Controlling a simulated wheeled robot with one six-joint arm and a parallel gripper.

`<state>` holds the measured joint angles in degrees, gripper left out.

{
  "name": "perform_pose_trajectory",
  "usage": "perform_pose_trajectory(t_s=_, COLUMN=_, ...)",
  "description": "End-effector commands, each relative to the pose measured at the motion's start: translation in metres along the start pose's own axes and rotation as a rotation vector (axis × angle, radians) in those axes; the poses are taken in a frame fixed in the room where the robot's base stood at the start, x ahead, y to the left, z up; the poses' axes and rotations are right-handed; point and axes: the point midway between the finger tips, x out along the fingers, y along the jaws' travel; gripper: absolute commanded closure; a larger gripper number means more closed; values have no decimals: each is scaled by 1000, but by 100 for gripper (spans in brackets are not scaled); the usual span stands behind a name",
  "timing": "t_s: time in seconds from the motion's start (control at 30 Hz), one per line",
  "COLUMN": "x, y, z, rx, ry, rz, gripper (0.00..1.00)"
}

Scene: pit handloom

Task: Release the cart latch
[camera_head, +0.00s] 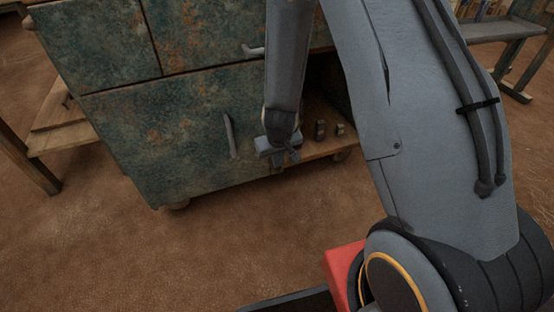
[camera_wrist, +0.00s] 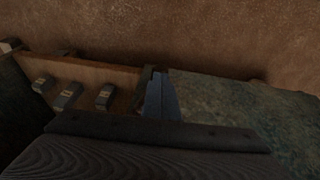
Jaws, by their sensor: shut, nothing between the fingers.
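The cart (camera_head: 185,130) is a green, rust-worn cabinet on small wheels, with drawer or door fronts. A slim upright grey handle (camera_head: 229,135) is on its lower front, and a short handle (camera_head: 252,50) is on the upper front. I cannot tell which part is the latch. My gripper (camera_head: 293,156) is shut and empty, in front of the cart's open lower compartment and right of the upright handle. In the wrist view its closed fingers (camera_wrist: 160,92) overlap the edge between the wooden shelf and the green front. My arm hides part of the cart.
Small metal-and-dark blocks (camera_head: 320,129) stand on the wooden compartment floor (camera_head: 318,145); the wrist view shows three (camera_wrist: 105,97). A wooden bench (camera_head: 70,120) is at left and a grey table (camera_head: 500,28) at upper right. The brown floor before the cart is clear.

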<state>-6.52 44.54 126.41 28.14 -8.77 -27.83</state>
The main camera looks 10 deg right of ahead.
Motion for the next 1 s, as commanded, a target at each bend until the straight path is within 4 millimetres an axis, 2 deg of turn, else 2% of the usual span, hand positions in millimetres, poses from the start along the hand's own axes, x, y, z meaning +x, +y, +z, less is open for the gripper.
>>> perform_pose_trajectory(t_s=1.0, x=6, y=4, z=2, rx=0, ry=-1, rz=0, gripper=100)
